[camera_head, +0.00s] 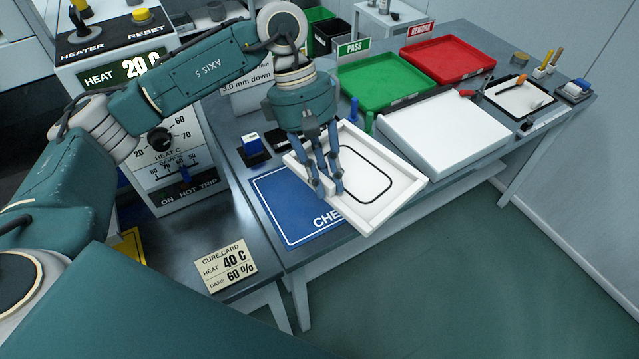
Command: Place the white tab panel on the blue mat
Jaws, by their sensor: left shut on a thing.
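The white tab panel (369,184) is a shallow white tray with raised edges and a black rounded outline on its inner face. My left gripper (326,187) is shut on the left edge of the panel, fingers pointing down. The blue mat (279,207) lies on the grey bench with white lettering, partly hidden. The panel covers the mat's right part in the picture and extends past the bench's front edge. It looks tilted and raised; its exact height over the mat is unclear. My right gripper is not in view.
A large white block (445,132) stands right of the panel. Behind are a green PASS tray (388,78) and a red REWORK tray (447,57). A heater box (165,150) and a cure card (226,264) are at left. Green posts and a blue-white block stand near the mat.

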